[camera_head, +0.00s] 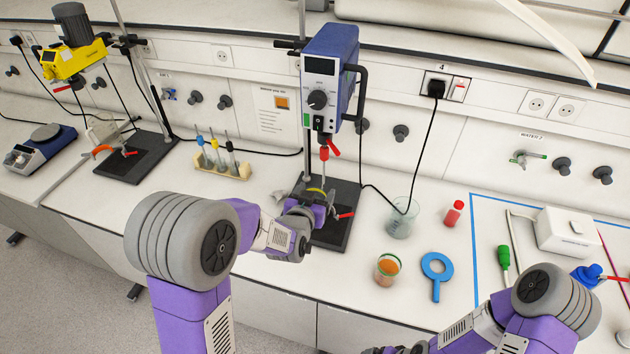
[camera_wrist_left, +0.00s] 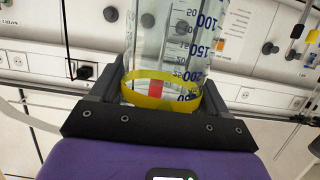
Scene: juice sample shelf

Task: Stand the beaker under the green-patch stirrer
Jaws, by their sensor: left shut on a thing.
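The stirrer (camera_head: 330,75) is blue, with a green patch (camera_head: 306,120) on its lower front, and stands on a dark base plate (camera_head: 332,232). Its red chuck (camera_head: 324,153) points down. My left gripper (camera_head: 318,203) is at the plate, below the chuck. It is shut on a clear beaker with a yellow band (camera_wrist_left: 160,102), which fills the left wrist view between the fingers. In the head view only the yellow band (camera_head: 317,191) shows clearly; the gripper hides the beaker's foot, so I cannot tell whether it touches the plate. My right gripper is out of view.
A tube rack (camera_head: 222,168) and a yellow stirrer (camera_head: 72,60) are to the left.

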